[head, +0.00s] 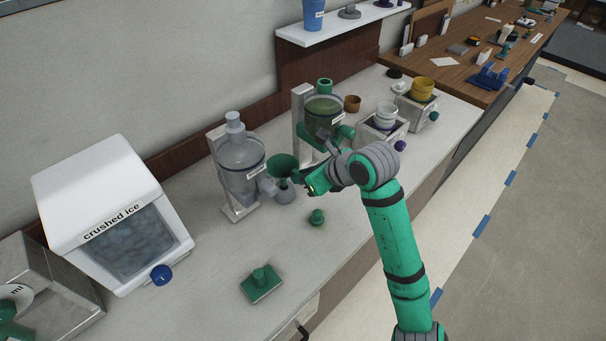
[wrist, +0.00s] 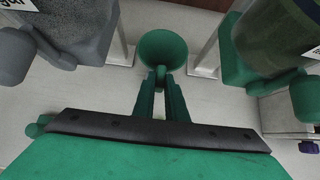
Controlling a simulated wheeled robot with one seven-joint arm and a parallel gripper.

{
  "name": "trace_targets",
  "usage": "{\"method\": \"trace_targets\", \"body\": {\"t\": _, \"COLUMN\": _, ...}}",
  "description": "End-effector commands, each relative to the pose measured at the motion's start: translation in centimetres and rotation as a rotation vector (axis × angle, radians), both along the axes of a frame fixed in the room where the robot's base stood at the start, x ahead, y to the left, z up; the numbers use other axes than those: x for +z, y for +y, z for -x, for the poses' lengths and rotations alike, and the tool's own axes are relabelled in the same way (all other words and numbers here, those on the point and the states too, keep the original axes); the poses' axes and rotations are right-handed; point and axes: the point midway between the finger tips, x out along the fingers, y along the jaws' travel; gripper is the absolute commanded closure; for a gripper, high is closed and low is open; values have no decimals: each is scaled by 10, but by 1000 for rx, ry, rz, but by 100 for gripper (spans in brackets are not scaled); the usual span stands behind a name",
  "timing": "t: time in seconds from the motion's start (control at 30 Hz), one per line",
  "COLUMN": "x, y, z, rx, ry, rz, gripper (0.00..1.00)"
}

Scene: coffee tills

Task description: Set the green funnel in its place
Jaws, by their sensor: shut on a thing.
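The green funnel (head: 283,164) is held between two labelled dispensers, wide mouth up. My gripper (head: 299,178) is shut on it from the front right. In the wrist view the funnel (wrist: 163,48) opens toward the top, with my gripper's fingertips (wrist: 161,77) together at its narrow lower part. I cannot tell whether the funnel touches anything below. The grey dispenser (head: 241,160) stands left of it, and the green dispenser (head: 322,113) stands behind my gripper to the right.
A green knobbed piece (head: 317,218) and a green block with a knob (head: 262,284) lie on the counter in front. The crushed ice bin (head: 112,215) is at left. Boxes with a white bowl (head: 385,115) and a yellow cup (head: 422,88) stand at right.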

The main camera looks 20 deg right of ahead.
Motion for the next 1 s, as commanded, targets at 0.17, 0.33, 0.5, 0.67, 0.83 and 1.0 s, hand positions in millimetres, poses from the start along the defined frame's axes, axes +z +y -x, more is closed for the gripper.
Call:
{"method": "trace_targets", "body": {"t": 0.17, "x": 0, "y": 0, "z": 0, "rx": -1, "ry": 0, "rz": 1, "gripper": 100}}
{"method": "trace_targets", "body": {"t": 0.33, "x": 0, "y": 0, "z": 0, "rx": 0, "ry": 0, "rz": 0, "gripper": 100}}
{"method": "trace_targets", "body": {"t": 0.5, "x": -2, "y": 0, "z": 0, "rx": 0, "ry": 0, "rz": 0, "gripper": 100}}
{"method": "trace_targets", "body": {"t": 0.67, "x": -5, "y": -1, "z": 0, "rx": 0, "ry": 0, "rz": 0, "gripper": 100}}
{"method": "trace_targets", "body": {"t": 0.83, "x": -10, "y": -1, "z": 0, "rx": -1, "ry": 0, "rz": 0, "gripper": 100}}
{"method": "trace_targets", "body": {"t": 1.0, "x": -14, "y": -1, "z": 0, "rx": -1, "ry": 0, "rz": -1, "gripper": 100}}
